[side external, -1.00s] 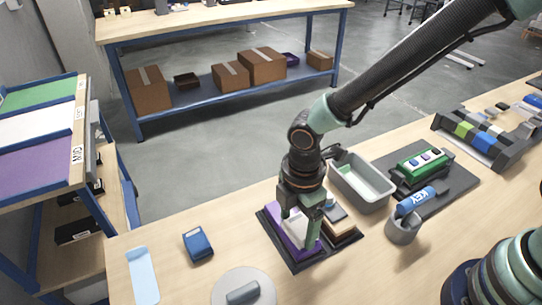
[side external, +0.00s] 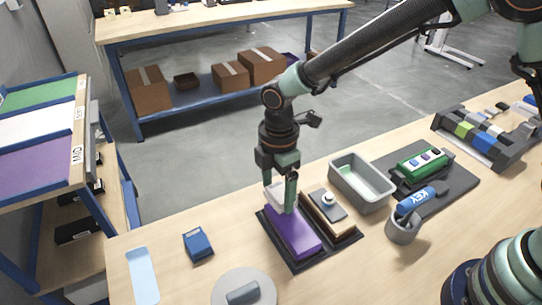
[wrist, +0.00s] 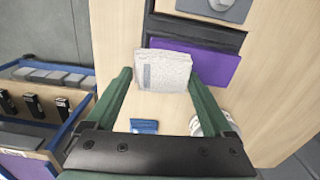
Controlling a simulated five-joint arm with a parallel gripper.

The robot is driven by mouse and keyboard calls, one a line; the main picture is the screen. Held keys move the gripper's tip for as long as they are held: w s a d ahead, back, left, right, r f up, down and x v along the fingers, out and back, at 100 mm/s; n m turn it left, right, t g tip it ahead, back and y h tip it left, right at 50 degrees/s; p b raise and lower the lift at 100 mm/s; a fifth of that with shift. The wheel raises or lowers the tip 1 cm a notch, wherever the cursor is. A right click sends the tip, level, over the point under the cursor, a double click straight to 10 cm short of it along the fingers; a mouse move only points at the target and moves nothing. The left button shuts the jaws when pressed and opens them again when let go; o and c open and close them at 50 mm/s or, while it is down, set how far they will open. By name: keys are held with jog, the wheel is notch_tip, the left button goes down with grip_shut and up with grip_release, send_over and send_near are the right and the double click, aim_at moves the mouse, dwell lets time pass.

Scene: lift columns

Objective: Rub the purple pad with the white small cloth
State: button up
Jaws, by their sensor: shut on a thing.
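The purple pad (side external: 288,235) lies in the left part of a black tray (side external: 297,266) on the wooden table. It also shows in the wrist view (wrist: 217,66), right of the white cloth. My gripper (side external: 280,197) is above the far-left end of the pad, pointing down. It is shut on the small white cloth (side external: 272,196), which also shows between the fingers in the wrist view (wrist: 163,71). The cloth looks raised at the pad's far end; I cannot tell whether its lower edge touches the pad. Most of the pad's top is uncovered.
A wooden block with a grey plate and white knob (side external: 329,203) fills the tray's right part. A grey bin (side external: 362,183) stands behind to the right, near a cup (side external: 402,229). A blue item (side external: 197,243) and a grey disc (side external: 262,294) lie left and in front.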

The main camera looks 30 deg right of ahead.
jog(key=shift+r, duration=3.1)
